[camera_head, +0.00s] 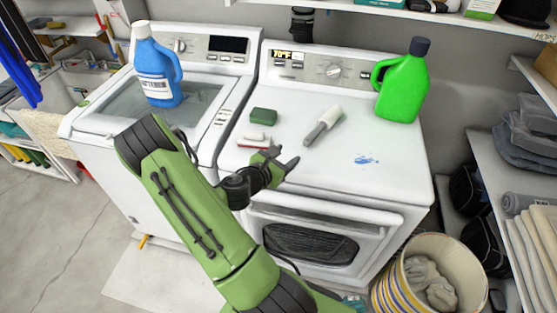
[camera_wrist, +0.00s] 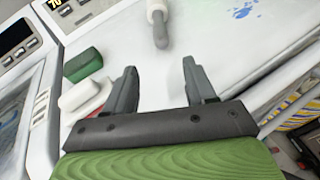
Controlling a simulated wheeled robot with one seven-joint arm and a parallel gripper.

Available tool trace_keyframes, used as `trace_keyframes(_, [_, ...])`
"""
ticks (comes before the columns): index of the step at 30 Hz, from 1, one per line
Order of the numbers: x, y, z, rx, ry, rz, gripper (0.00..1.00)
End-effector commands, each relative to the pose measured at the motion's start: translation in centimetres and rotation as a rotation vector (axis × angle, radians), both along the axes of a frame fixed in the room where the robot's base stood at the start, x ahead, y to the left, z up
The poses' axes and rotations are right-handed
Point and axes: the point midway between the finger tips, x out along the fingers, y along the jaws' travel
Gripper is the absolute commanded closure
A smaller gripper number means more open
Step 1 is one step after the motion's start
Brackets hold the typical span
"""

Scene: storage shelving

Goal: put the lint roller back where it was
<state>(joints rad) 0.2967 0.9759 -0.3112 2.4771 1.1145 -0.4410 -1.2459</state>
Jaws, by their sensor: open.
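The lint roller (camera_head: 323,124) lies on the white top of the dryer (camera_head: 345,160), right of a green sponge. It has a white roll and a grey handle that points toward the front left. In the wrist view the lint roller (camera_wrist: 158,22) is at the top, ahead of the fingers, with its grey handle end nearest. My gripper (camera_head: 283,163) is over the front part of the dryer top, in front of the roller and apart from it. In the wrist view my gripper (camera_wrist: 160,88) is open, with nothing between its fingers.
A green sponge (camera_head: 263,116) and a red-and-white brush (camera_head: 257,140) lie left of the roller. A green jug (camera_head: 402,82) stands at the back right and a blue bottle (camera_head: 156,70) on the washer (camera_head: 100,118). A blue stain (camera_head: 367,160) marks the dryer top. A basket (camera_head: 388,291) stands below.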

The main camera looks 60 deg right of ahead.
Motion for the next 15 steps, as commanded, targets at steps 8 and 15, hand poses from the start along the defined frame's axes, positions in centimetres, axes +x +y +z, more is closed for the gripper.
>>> trace_keyframes(8, [0.1, 0.3, 0.3, 0.003, -0.038, -0.017, 0.45])
trace_keyframes(15, [2.3, 5.8, 2.7, 0.157, -0.666, -0.306, 0.45])
